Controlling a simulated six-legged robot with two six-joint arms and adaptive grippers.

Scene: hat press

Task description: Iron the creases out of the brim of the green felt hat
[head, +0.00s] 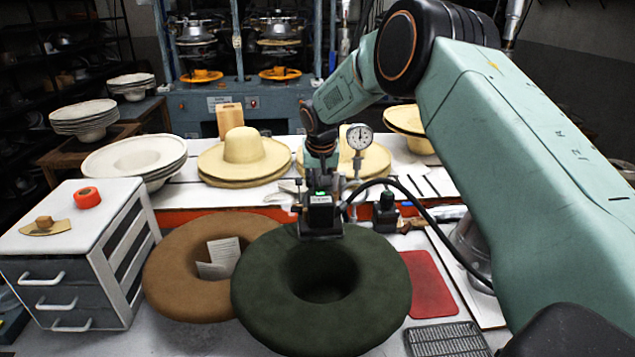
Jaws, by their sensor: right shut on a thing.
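The green felt hat (375,290) lies crown down on the table in the middle front, its wide brim up and its hollow crown open. My right gripper (320,178) comes down from above at the far side of the hat. It is shut on a small dark iron (320,214) with a green light and a black cord. The iron is at the far part of the brim and appears to touch it; the contact line is hard to see. No clear creases show on the visible brim. My left gripper is not in view.
A brown hat (185,285) with a paper slip (220,258) lies beside the green one at left. A red mat (432,284) and metal rack (446,340) lie at right. A drawer cabinet (70,245) stands left. Straw hats (243,160) and a dial gauge (360,137) are behind.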

